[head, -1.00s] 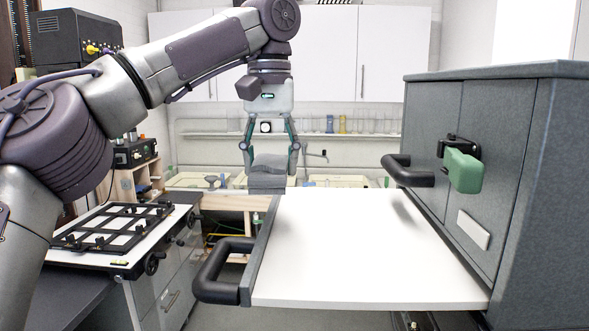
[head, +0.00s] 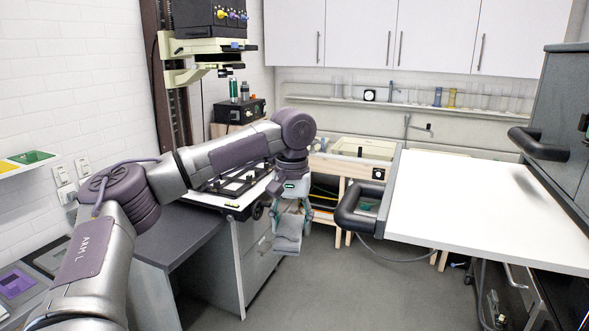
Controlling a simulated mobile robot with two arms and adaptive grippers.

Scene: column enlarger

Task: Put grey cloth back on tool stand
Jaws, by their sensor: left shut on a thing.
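My left gripper (head: 291,213) hangs fingers-down near the middle of the head view, shut on the grey cloth (head: 288,234). The cloth is a small folded grey piece held below the fingers, in the air above the floor. In the picture it is just right of the grey drawer cabinet and left of the white board's black handle. I cannot tell for sure which thing is the tool stand. My right gripper is not in view.
A white board (head: 470,205) with a black handle (head: 358,209) juts out at the right. A sink (head: 365,148) is behind. Grey floor (head: 340,290) is free in front.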

